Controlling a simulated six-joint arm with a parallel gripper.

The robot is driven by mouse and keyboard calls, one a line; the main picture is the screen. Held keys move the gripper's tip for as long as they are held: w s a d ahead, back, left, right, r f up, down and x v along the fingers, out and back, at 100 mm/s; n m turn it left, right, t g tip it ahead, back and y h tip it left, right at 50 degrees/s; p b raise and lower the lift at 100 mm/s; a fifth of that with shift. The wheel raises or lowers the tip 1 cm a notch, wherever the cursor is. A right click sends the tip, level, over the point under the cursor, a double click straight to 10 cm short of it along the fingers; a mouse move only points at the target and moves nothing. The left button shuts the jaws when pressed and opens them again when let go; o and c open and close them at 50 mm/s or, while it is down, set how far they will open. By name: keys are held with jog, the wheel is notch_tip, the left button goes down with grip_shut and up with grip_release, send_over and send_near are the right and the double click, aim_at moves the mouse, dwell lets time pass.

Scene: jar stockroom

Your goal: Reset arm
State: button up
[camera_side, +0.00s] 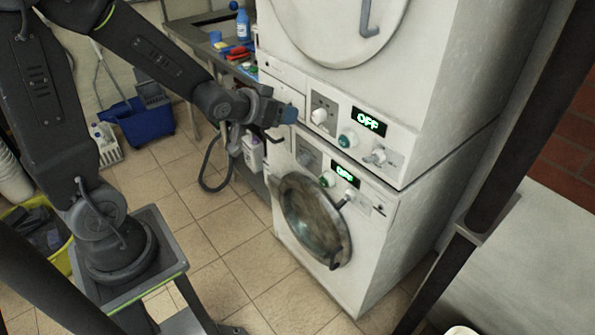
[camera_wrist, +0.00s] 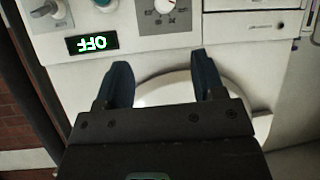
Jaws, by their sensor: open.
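My gripper (camera_side: 289,114) is at the front of two stacked white machines, level with the upper machine's control panel. In the wrist view my gripper (camera_wrist: 163,78) has its two dark blue fingers apart, with nothing held between them. Beyond the fingers is the white panel with a knob (camera_wrist: 165,5) and a green OFF display (camera_wrist: 92,43), which appears upside down. Whether a fingertip touches the panel cannot be told.
The upper machine (camera_side: 455,60) stands on the lower machine (camera_side: 385,240), which has a round glass door (camera_side: 318,222). A bench (camera_side: 195,35) with bottles is behind. A blue mop bucket (camera_side: 147,127) stands left. A dark post (camera_side: 510,130) is at right. Tiled floor is open in front.

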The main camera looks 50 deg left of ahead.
jog(key=s+d+r+m+g, duration=0.1)
jog(key=s+d+r+g, duration=0.2)
jog(key=s, duration=0.6)
jog(key=s+d+r+m+g+h, duration=0.1)
jog(key=s+d+r+g, duration=0.2)
jog(key=s, duration=0.7)
jog(key=d+r, duration=0.2)
jog(key=d, duration=0.1)
jog(key=shift+s+h, duration=0.2)
jog(key=shift+h, duration=0.1)
jog(key=shift+d+r, duration=0.1)
